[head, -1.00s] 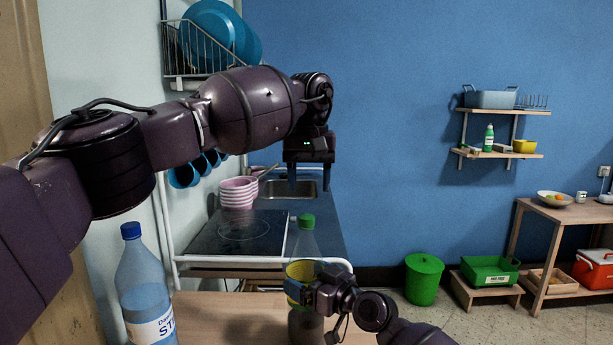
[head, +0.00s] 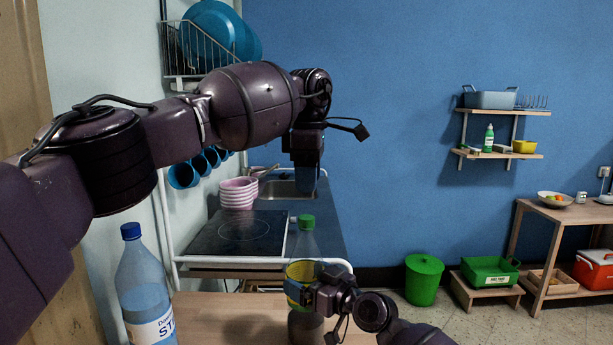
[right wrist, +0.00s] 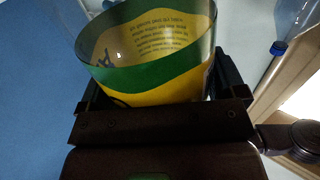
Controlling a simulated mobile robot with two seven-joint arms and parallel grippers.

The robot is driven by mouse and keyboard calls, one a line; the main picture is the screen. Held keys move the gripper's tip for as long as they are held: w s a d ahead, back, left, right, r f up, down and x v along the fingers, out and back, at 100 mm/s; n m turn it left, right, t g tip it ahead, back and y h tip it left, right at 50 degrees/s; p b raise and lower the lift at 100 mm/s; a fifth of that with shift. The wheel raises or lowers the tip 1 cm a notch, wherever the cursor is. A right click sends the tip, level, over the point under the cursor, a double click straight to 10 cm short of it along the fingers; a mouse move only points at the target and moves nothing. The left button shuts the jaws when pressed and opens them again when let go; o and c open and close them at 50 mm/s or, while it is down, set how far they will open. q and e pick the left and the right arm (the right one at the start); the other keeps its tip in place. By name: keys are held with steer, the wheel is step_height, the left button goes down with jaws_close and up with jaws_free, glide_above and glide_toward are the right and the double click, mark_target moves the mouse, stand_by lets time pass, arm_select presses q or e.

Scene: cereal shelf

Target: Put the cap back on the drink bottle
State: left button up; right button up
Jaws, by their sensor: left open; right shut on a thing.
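The drink bottle (head: 303,245) is clear with a yellow and green label and stands upright at the front of the table. A green cap (head: 306,221) sits at its top; I cannot tell whether it is tight. My right gripper (head: 302,291) is shut on the bottle around its label. In the right wrist view the bottle (right wrist: 150,75) is between the fingers, and its cap is out of sight. My left gripper (head: 306,180) is open and points down above the cap, apart from it. Its fingers line up one behind the other in the head view.
A large water bottle with a blue cap (head: 145,285) stands at the left on the wooden table (head: 225,315). Behind are a hob (head: 240,232), stacked pink bowls (head: 237,193) and a sink (head: 285,189). A green bin (head: 423,280) stands on the floor.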

mark_target(306, 217)
arm_select(q)
steer(key=n, duration=0.4)
steer(key=shift+n, duration=0.3)
steer(key=n, duration=0.5)
steer(key=shift+a+n, duration=0.15)
steer(key=shift+n, duration=0.15)
steer(key=n, duration=0.9)
steer(key=shift+f, duration=4)
steer(key=c, duration=1)
